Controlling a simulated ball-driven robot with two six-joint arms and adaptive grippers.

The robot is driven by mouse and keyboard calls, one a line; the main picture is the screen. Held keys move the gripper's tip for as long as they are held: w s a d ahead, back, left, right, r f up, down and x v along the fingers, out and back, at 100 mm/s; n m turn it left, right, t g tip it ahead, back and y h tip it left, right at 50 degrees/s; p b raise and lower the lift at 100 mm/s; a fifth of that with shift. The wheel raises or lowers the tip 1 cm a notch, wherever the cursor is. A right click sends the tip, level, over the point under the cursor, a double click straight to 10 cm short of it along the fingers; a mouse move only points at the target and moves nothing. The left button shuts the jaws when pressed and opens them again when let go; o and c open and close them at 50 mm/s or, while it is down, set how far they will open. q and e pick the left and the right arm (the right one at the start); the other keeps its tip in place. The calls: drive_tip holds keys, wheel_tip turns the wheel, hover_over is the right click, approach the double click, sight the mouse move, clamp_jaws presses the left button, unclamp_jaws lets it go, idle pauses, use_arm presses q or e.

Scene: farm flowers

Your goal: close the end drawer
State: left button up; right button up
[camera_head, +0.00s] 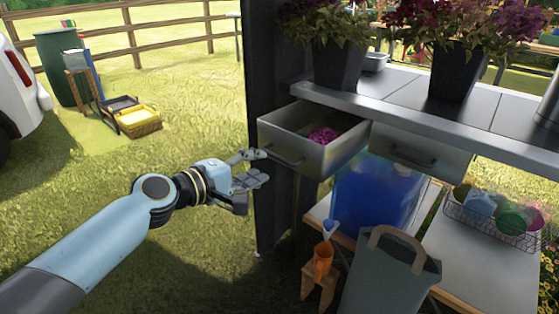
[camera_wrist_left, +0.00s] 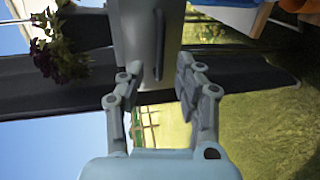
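The end drawer (camera_head: 295,155) is a grey metal drawer under the counter's left end. It is pulled out, with purple flowers (camera_head: 323,135) inside and a dark bar handle (camera_head: 285,154) on its front. My left gripper (camera_head: 264,168) is just left of the drawer front, slightly below handle height, with its fingers apart and nothing between them. In the left wrist view the open gripper (camera_wrist_left: 156,77) faces the drawer front (camera_wrist_left: 135,30), whose handle (camera_wrist_left: 160,45) shows ahead between the fingertips. I cannot tell whether the fingers touch the drawer. My right gripper is not in view.
A second drawer (camera_head: 420,150) to the right is shut. Potted flowers (camera_head: 340,45) stand on the counter (camera_head: 400,92). A dark post (camera_head: 272,100) stands beside the drawer.

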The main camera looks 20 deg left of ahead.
sight(278, 159)
use_arm(q)
drive_tip(key=b+x, duration=0.1)
drive_tip(key=x, duration=0.7)
clamp_jaws()
idle(0.4)
